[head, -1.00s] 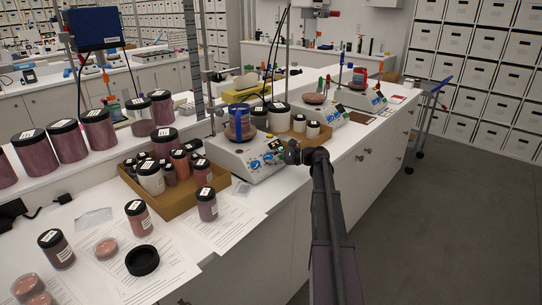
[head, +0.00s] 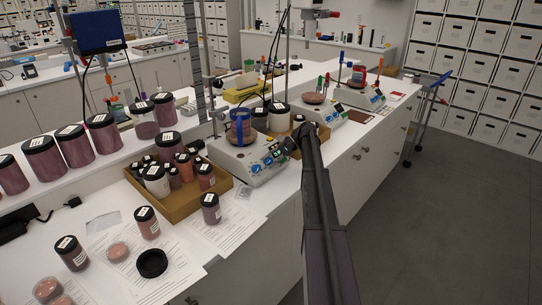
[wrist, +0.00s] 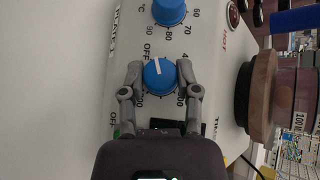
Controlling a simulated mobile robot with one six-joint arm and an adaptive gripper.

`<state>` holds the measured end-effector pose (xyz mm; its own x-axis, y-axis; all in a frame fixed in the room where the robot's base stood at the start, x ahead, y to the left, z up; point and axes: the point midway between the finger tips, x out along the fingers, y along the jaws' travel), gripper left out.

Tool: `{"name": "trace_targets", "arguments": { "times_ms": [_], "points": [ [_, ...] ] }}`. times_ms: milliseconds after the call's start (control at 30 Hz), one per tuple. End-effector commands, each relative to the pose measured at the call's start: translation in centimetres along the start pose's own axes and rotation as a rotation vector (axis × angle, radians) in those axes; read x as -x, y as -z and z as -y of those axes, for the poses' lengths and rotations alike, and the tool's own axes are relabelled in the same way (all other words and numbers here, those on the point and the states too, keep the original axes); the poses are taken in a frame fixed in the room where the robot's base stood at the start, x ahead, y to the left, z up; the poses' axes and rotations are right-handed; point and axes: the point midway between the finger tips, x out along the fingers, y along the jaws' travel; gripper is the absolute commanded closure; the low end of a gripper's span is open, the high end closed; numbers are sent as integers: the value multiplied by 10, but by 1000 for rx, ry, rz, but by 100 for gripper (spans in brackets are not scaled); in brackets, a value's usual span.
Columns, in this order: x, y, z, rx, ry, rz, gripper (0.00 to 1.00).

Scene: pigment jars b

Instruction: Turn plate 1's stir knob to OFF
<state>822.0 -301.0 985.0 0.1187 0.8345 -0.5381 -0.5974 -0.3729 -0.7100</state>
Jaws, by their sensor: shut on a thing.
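Plate 1 (head: 228,158) is the nearest white hotplate on the bench in the head view, with a blue-banded jar (head: 240,128) on top. In the wrist view its white panel (wrist: 205,50) fills the middle. My gripper (wrist: 159,72) is shut on a blue knob (wrist: 159,76), one finger on each side. The knob's white pointer line points up and slightly left, near the printed OFF. Another blue knob (wrist: 168,11) beyond it has a °C scale. In the head view my gripper (head: 289,146) is at the plate's right front, and its fingers are too small to make out.
A cardboard tray of jars (head: 183,205) stands left of plate 1. Another hotplate (head: 318,108) stands farther along the bench. Loose jars and papers (head: 215,235) lie in front.

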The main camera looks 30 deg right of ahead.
Motion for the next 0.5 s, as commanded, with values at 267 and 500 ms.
{"name": "trace_targets", "arguments": {
  "times_ms": [267, 500],
  "points": [
    [0, -1, 2, 82, -95, 1, 100],
    [-1, -1, 0, 100, -116, 0, 100]
  ]
}}
